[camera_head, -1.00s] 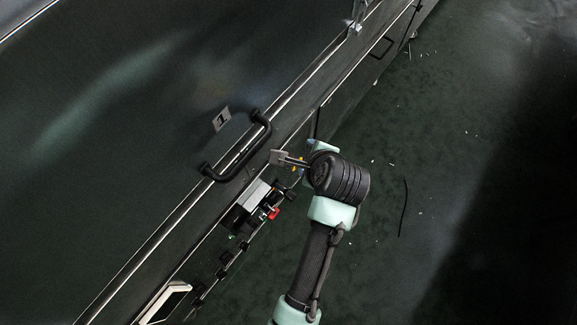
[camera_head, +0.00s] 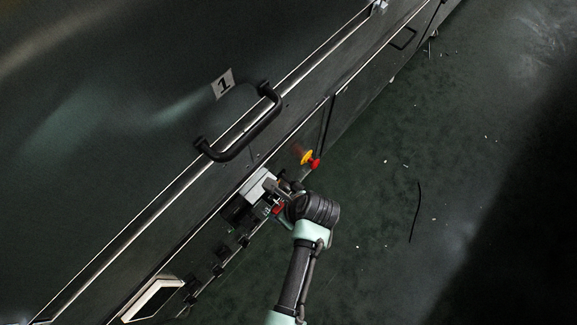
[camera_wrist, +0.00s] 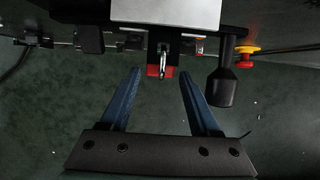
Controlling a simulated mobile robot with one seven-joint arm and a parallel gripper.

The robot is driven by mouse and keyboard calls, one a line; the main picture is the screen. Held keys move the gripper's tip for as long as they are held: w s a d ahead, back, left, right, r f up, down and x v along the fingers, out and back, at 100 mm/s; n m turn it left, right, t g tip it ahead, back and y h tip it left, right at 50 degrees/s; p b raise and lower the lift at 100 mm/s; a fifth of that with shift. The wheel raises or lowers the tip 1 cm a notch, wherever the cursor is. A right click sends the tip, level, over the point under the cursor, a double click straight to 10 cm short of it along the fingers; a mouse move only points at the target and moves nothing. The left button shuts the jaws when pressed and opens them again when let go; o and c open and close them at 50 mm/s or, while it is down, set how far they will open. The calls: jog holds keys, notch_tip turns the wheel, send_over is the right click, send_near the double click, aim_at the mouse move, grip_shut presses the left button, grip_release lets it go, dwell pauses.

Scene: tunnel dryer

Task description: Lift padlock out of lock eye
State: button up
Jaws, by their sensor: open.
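The padlock shows in the wrist view as a red body (camera_wrist: 153,71) with a silver shackle (camera_wrist: 162,58). The shackle hangs at a dark lock eye (camera_wrist: 174,47) below a pale grey box (camera_wrist: 165,12). My gripper (camera_wrist: 159,73) is open, with one blue finger on each side of the padlock and a visible gap on both sides. In the head view, a small red part of the padlock (camera_head: 278,208) shows beside my wrist, which hides much of that area.
A black handle (camera_wrist: 222,82) hangs close to the right finger. A red and yellow emergency stop button (camera_wrist: 246,55) is farther right; it also shows in the head view (camera_head: 307,158). A large black door handle (camera_head: 245,134) sits above. Open floor (camera_head: 400,200) lies to the right.

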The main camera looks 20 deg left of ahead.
aim_at(279, 208)
jog(key=shift+b+x, duration=0.55)
jog(key=shift+x, duration=1.15)
grip_shut()
jog(key=shift+c, duration=2.1)
grip_release()
jog(key=c, duration=0.5)
